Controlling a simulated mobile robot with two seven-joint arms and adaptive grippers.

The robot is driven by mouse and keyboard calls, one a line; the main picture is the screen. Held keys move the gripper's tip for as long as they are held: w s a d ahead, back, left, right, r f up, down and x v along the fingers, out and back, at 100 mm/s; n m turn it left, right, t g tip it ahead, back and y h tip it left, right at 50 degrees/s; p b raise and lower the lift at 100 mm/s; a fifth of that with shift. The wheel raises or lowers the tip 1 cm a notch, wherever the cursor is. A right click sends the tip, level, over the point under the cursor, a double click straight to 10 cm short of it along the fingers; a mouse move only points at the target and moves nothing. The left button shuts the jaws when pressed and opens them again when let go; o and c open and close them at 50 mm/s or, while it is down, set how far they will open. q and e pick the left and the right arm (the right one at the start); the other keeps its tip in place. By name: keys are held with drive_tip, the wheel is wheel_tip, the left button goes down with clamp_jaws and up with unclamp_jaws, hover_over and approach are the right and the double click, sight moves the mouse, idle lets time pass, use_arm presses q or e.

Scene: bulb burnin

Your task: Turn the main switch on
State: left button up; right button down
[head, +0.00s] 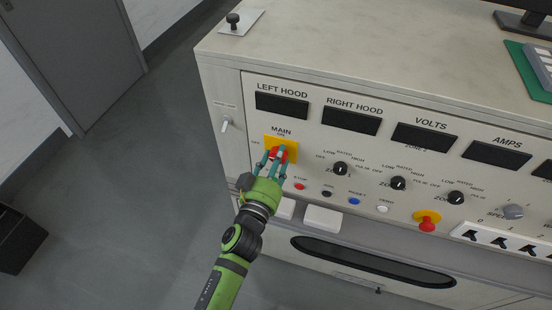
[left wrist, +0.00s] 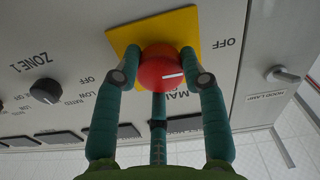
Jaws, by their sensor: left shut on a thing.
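The main switch is a red round knob on a yellow square plate (head: 272,142) below the label MAIN on the console front. In the left wrist view, the red knob (left wrist: 160,72) stands in front of the yellow plate (left wrist: 195,22), and its white mark lies toward the side of the OFF label (left wrist: 228,43). My left gripper (head: 275,160) is at the knob; in the left wrist view its teal fingers (left wrist: 160,80) are shut around it, two at the sides and one below. The fingers partly hide the knob in the head view. My right gripper is not in view.
Zone knobs (head: 341,168) and a row of small buttons (head: 327,193) lie right of the switch. A toggle (head: 226,124) sits to its left. A red emergency button (head: 427,225) is farther right. The floor left of the console is clear near it.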

use_arm(q)
drive_tip(key=shift+r, duration=0.15)
drive_tip(key=shift+d+r+m+b, duration=0.1)
drive_tip(key=shift+m+b, duration=0.05)
drive_tip(key=shift+m, duration=4.25)
drive_tip(key=shift+r+m+b, duration=0.1)
drive_tip(key=shift+m+b, duration=0.05)
drive_tip(key=shift+m, duration=4.25)
drive_tip(key=o, duration=1.1)
drive_tip(key=shift+f, duration=0.1)
drive_tip(key=shift+o, duration=0.2)
drive_tip(key=shift+f, duration=0.1)
drive_tip(key=shift+f, duration=0.1)
